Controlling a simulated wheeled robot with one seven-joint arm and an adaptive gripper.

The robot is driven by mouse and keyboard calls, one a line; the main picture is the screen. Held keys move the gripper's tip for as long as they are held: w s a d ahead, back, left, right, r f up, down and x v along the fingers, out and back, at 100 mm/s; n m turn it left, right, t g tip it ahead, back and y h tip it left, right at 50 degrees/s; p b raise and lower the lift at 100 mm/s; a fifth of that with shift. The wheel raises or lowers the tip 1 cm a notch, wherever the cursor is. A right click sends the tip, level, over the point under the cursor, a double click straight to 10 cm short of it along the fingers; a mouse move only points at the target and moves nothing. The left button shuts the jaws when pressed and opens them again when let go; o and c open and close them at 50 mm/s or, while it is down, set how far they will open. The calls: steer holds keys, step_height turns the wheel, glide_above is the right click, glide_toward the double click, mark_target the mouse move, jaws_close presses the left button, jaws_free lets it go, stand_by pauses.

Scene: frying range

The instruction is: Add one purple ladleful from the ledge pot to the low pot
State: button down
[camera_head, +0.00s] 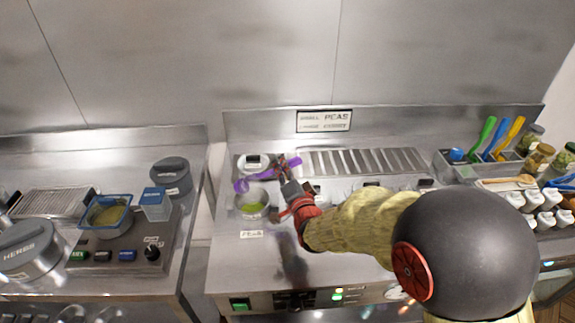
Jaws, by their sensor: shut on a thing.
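A purple ladle (262,174) lies slantwise in the air at the back left of the middle counter. Its bowl end (241,185) is at the left, close above the rim of an open metal pot. My gripper (284,170) is shut on the ladle's handle, near its right end. The open pot (242,208) has green contents and stands in front of the ladle. A whitish round vessel (245,161) with a dark patch on top stands just behind the ladle. I cannot tell what, if anything, is in the ladle's bowl, nor which pot is the ledge pot.
A small label (251,234) lies in front of the open pot. A slatted grate (365,161) is to the right at the back. The left counter holds a blue-rimmed tub (88,224) and lidded pots. Green, blue and yellow utensils (485,138) stand at the right.

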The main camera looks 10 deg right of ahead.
steer(key=shift+w+a+r+n+g+h+p, duration=0.1)
steer(key=shift+a+r+n+p, duration=0.35)
steer(key=shift+p, duration=0.5)
steer(key=shift+w+a+r+n+g+h+p, duration=0.1)
steer(key=shift+a+r+n+p, duration=0.2)
steer(key=shift+r+p, duration=0.55)
steer(key=shift+a+r+n+g+h+p, duration=0.1)
steer(key=shift+a+r+n+p, duration=0.25)
steer(key=shift+p, duration=0.75)
steer(key=w+a+r+n+g+h+p, duration=0.1)
steer(key=a+r+n+h+p, duration=0.2)
steer(key=a+n+p, duration=0.4)
steer(key=shift+w+a+p, duration=0.15)
steer(key=shift+a+p, duration=1.85)
steer(key=shift+p, duration=2.5)
steer(key=shift+f, duration=0.1)
step_height(320, 180, up, 9)
steer(key=p, duration=0.5)
